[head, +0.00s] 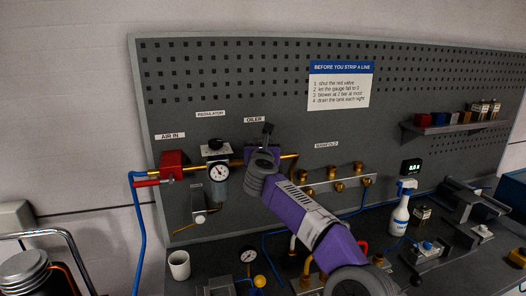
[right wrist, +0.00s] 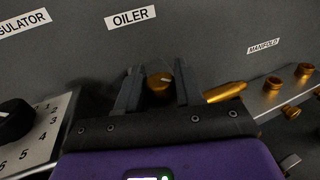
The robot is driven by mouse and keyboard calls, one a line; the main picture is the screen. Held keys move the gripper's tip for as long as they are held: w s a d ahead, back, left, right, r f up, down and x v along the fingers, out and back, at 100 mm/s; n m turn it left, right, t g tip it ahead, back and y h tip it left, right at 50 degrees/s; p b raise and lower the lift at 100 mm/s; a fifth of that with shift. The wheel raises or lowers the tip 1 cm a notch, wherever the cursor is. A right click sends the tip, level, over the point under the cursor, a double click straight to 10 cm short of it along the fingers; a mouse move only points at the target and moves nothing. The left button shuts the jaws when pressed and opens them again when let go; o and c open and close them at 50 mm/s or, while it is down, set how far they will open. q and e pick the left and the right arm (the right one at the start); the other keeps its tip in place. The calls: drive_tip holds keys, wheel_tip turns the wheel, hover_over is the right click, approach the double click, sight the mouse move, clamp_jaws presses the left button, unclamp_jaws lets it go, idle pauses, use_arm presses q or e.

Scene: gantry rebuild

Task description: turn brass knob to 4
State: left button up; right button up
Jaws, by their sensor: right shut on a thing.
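No scale around this knob is visible. In the head view my right gripper (head: 266,132) reaches the board at the oiler, and my purple arm hides the knob. My left gripper is in neither view.
Left of the oiler are the regulator with its gauge (head: 219,171) and black knob (right wrist: 14,120) on a numbered plate (right wrist: 45,135). The brass manifold fittings (head: 338,186) are to the right. A spray bottle (head: 399,212) and a white cup (head: 179,265) stand on the bench.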

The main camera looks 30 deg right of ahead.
drive_tip(key=shift+r+m+g+h+p, duration=0.1)
drive_tip(key=shift+m+g+h+p, duration=0.45)
drive_tip(key=shift+m+g+h, duration=1.2)
drive_tip(key=shift+h, duration=0.35)
drive_tip(key=o, duration=0.9)
drive_tip(key=shift+b+v, duration=0.95)
drive_tip(key=shift+v, duration=2.85)
